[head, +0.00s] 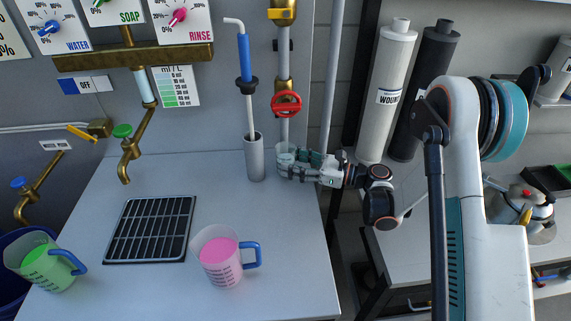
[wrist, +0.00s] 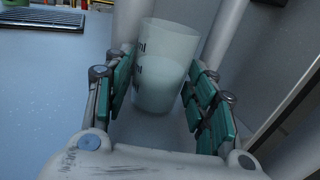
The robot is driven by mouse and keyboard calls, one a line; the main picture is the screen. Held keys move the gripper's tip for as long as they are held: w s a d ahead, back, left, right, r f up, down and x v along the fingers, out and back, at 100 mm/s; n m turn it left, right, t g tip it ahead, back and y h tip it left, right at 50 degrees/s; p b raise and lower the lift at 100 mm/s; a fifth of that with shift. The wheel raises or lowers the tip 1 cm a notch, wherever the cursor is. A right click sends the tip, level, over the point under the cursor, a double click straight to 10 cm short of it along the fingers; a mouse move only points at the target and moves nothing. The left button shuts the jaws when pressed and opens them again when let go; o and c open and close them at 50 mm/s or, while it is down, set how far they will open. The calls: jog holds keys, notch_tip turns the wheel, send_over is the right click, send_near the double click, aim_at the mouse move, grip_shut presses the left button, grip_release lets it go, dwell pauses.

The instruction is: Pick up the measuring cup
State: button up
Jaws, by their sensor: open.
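A small translucent measuring cup (wrist: 163,62) with "ml" markings and pale liquid stands upright between the fingers in the wrist view. In the head view the cup (head: 285,152) is at the back right of the counter, below the red valve wheel, partly hidden by my gripper. My gripper (head: 297,166) reaches in from the right, low over the counter, with its teal-padded fingers on either side of the cup. In the wrist view my gripper (wrist: 158,92) is open. The left finger is apart from the cup; I cannot tell whether the right one touches it.
A grey tube holder (head: 254,158) with a blue-handled tool stands left of the cup. Pipes rise behind it. A pink-filled jug (head: 218,257) and a green-filled jug (head: 47,262) stand at the front, beside a drain grate (head: 150,228). The counter's middle is clear.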

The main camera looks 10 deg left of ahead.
jog(key=a, duration=0.2)
jog(key=shift+w+a+f+b, duration=0.1)
jog(key=shift+w+a+b, duration=0.1)
jog(key=shift+a+b, duration=0.15)
jog(key=c, duration=0.9)
jog(key=shift+s+r, duration=0.1)
jog(key=shift+r, duration=0.2)
